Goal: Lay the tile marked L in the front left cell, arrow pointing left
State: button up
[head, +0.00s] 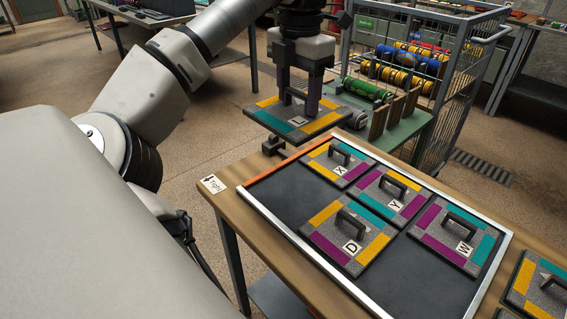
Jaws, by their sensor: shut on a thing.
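My gripper (304,98) is shut on the tile marked L (282,128) and holds it level in the air, off the table's far left edge. The tile is grey with yellow, teal and purple edge strips and a white L label. Its arrow is not readable. The dark tray (268,197) lies on the wooden table, with bare floor at its left and front. Tiles X (327,172), Y (376,207), D (328,243) and W (432,234) lie in it, each with a black upright handle.
A small label with an arrow (212,184) sits on the table's left corner. More tiles (530,290) lie right of the tray. Behind stands a wire cage trolley (455,95) with coloured rolls, near a green-topped stand (405,128) with wooden slats.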

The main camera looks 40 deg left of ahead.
notch_tip(320, 180, down, 20)
jog(key=shift+r, duration=0.1)
dwell(0.4)
jog(key=shift+b, duration=0.3)
jog(key=shift+f, duration=0.2)
jog(key=o, duration=1.2)
jog(key=shift+c, duration=0.2)
notch_tip(320, 180, up, 12)
jog(key=shift+r, duration=0.2)
